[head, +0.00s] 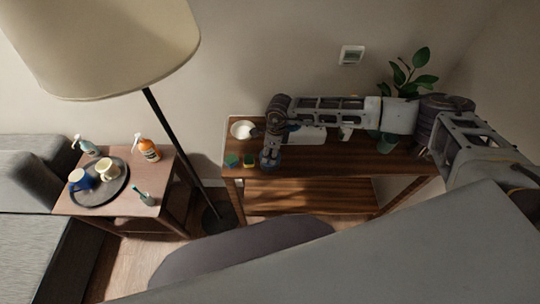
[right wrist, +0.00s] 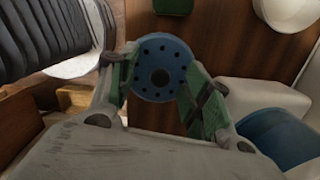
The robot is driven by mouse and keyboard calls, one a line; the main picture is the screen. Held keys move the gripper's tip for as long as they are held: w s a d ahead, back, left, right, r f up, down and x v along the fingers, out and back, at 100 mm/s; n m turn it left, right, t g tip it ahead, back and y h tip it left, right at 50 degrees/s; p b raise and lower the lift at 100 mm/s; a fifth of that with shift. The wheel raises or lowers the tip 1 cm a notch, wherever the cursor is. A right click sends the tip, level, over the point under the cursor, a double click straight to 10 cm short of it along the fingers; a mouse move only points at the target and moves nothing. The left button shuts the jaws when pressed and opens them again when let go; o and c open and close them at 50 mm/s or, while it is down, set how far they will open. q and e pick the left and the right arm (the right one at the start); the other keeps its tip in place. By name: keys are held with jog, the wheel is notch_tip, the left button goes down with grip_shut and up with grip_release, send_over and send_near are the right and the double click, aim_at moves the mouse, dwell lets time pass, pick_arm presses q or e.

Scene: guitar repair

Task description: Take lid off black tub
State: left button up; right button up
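My right gripper (head: 268,152) hangs over the left front of the wooden console table. In the right wrist view, a round blue disc (right wrist: 160,48) with a dark centre and a ring of dark holes lies between the two green fingertips of this gripper (right wrist: 160,68). The fingertips reach its left and right edges; I cannot tell whether they press on it. In the head view, a dark bluish patch shows at the gripper's lower end. I cannot make out a black tub or tell whether the disc is a lid. My left gripper is not in view.
On the console table (head: 330,167) are a white bowl (head: 240,129), two small green blocks (head: 231,160) and a white box (head: 305,136) behind my arm. A potted plant (head: 388,146) stands right. A floor lamp (head: 165,125) and a side table with a tray (head: 99,201) stand left.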

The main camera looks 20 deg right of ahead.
jog(key=c, duration=0.4)
jog(key=shift+s, duration=0.15)
jog(key=shift+c, duration=0.5)
jog(key=shift+s+f, duration=0.1)
jog(key=shift+f, duration=0.05)
jog(key=shift+c, duration=0.3)
jog(key=shift+r, duration=0.3)
grip_shut()
notch_tip(320, 180, up, 10)
jog(key=b, duration=0.2)
jog(key=shift+w+f, duration=0.15)
jog(key=shift+w, duration=0.1)
